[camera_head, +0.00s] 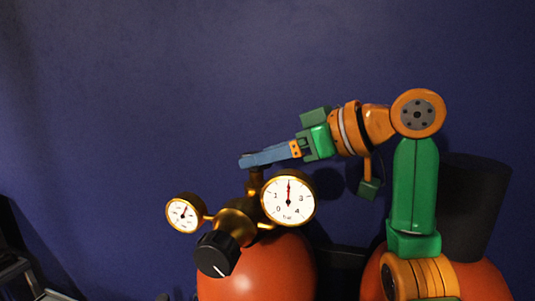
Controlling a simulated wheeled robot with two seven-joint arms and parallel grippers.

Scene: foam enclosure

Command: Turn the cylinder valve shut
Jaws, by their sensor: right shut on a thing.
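The cylinder valve (255,183) stands on top of the red-orange cylinder (262,272), behind a brass regulator (237,221). My right gripper (248,160) comes in from the right with blue fingers, almost level. It is shut on the top of the valve, and its fingers hide most of the valve's handle. The regulator carries a large dial gauge (289,198), a smaller gauge (184,213) on the left, and a black knob (217,254) with a white mark at the front. The large gauge's red needle points nearly straight up. My left gripper does not show.
A second red-orange cylinder (492,278) stands at the right, partly hidden by my right arm, with a dark cylindrical shape (475,205) above it. A plain dark blue wall (150,80) fills the background. Dark equipment (28,280) is at the lower left.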

